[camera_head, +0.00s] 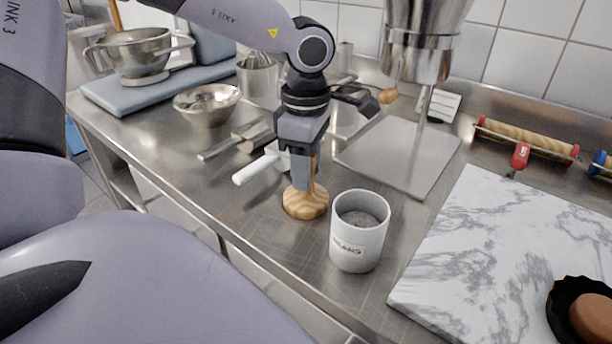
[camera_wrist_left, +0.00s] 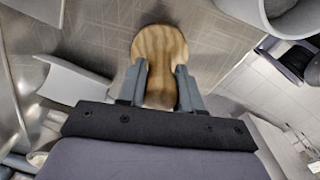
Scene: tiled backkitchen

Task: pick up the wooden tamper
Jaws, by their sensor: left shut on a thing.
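The wooden tamper (camera_head: 306,203) stands on the steel counter, with its round striped base down. My left gripper (camera_head: 306,172) comes down from above and is shut on its upper part. In the left wrist view the tamper (camera_wrist_left: 159,50) shows between the two fingers of my left gripper (camera_wrist_left: 161,86). The fingers hide part of its handle. I cannot tell whether its base still touches the counter. My right gripper is not in view.
A white mug (camera_head: 358,245) stands close on the right of the tamper. A white-handled tool (camera_head: 256,170) lies close on its left. A marble board (camera_head: 500,250) fills the right.

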